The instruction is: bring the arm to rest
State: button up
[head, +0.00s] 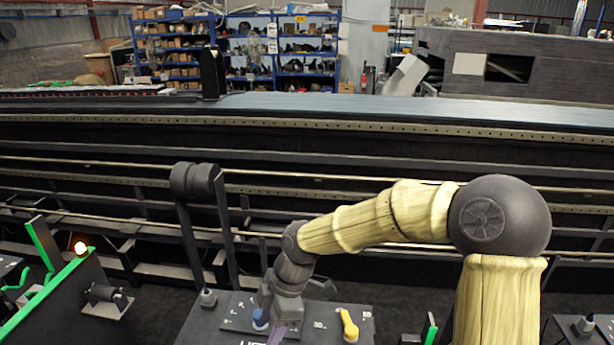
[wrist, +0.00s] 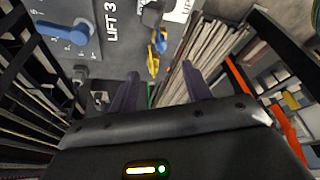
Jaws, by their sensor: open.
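My arm (head: 365,222), in wood-like yellow covers with dark joints, reaches left across the head view and bends down at its wrist. My gripper (head: 279,330) hangs over a dark control panel (head: 225,301), between a blue knob (head: 261,318) and a yellow handle (head: 349,324). In the wrist view my gripper (wrist: 160,88) shows two purple fingers spread apart with nothing between them. A panel marked LIFT 3 with a blue lever (wrist: 66,32) is at upper left there. Whether the fingers touch the panel cannot be told.
Long dark rails (head: 100,135) run across behind the panel. A dark upright post with a rounded top (head: 196,182) stands left of my wrist. A green-edged frame (head: 45,290) with a lit lamp (head: 80,247) is at left. Shelves (head: 235,50) stand far back.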

jog(key=s+d+f+m+t+h+b, duration=0.1)
jog(key=s+d+f+m+t, duration=0.1)
jog(key=d+m, duration=0.9)
jog(key=s+d+f+m+t+h+b, duration=0.1)
jog(key=s+d+m, duration=0.4)
jog(key=d+m, duration=0.6)
jog(key=shift+d+f+t+h, duration=0.55)
jog(key=shift+d+h, duration=0.25)
jog(key=shift+d, duration=0.4)
jog(key=shift+r, duration=0.1)
jog(key=shift+c, duration=1.4)
jog(key=shift+d, duration=0.1)
